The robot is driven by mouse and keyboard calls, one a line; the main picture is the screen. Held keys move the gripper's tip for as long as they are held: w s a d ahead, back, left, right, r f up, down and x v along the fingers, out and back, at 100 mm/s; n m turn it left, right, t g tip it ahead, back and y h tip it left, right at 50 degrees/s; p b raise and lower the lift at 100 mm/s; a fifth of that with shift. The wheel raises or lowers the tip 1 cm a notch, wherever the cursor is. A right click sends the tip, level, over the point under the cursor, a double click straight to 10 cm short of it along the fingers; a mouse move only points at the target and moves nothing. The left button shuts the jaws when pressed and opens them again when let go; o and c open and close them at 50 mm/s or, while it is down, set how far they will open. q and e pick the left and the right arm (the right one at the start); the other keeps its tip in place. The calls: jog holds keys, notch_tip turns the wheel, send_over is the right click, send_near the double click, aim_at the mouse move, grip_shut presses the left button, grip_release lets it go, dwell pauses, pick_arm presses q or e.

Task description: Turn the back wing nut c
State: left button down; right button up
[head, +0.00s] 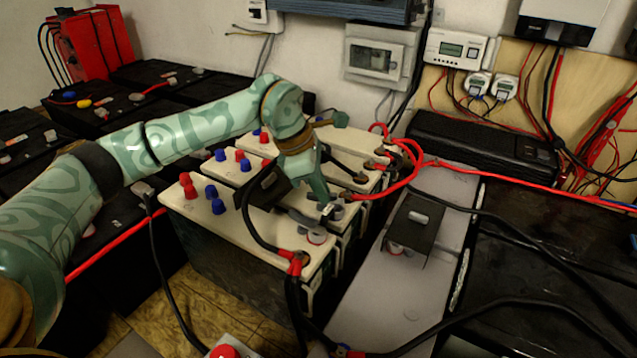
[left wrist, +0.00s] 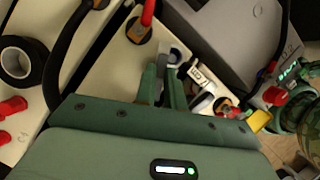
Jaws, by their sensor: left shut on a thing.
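My left gripper (head: 324,198) reaches down over the cream-topped batteries (head: 232,212) in the head view. Its green fingers also show in the left wrist view (left wrist: 164,84), close together, shut on a small grey piece (left wrist: 174,56) that looks like a wing nut. The fingers hide most of it, and I cannot read which letter it carries. Grey knob-like parts (head: 338,212) sit beside the fingertips in the head view. A red-sleeved cable lug (left wrist: 139,30) is on a post close by in the left wrist view. My right gripper does not show.
Blue and red caps (head: 217,205) stand on the battery tops. A black cable (head: 250,225) and red cables (head: 405,180) loop near the gripper. A roll of black tape (left wrist: 20,62) lies at left in the left wrist view. A grey bench (head: 385,290) with a black bracket (head: 413,222) is at right.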

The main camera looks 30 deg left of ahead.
pick_arm(q)
jog(key=shift+r+m+p, duration=0.25)
jog(key=shift+m+p, duration=0.25)
jog(key=shift+m, duration=0.2)
jog(key=shift+m+g+h, duration=0.3)
jog(key=shift+m, duration=0.1)
jog(key=shift+f+m+g+p, duration=0.1)
jog(key=shift+m+g+p, duration=0.2)
jog(key=shift+m+p, duration=0.3)
jog(key=shift+m, duration=0.6)
jog(key=shift+m+g, duration=0.3)
jog(key=shift+m, duration=0.1)
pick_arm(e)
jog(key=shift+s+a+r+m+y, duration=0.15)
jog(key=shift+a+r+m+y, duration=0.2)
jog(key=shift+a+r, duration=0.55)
pick_arm(q)
jog(key=shift+f, duration=0.1)
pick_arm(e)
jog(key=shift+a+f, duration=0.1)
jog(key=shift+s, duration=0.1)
pick_arm(q)
jog(key=c, duration=1.5)
grip_release()
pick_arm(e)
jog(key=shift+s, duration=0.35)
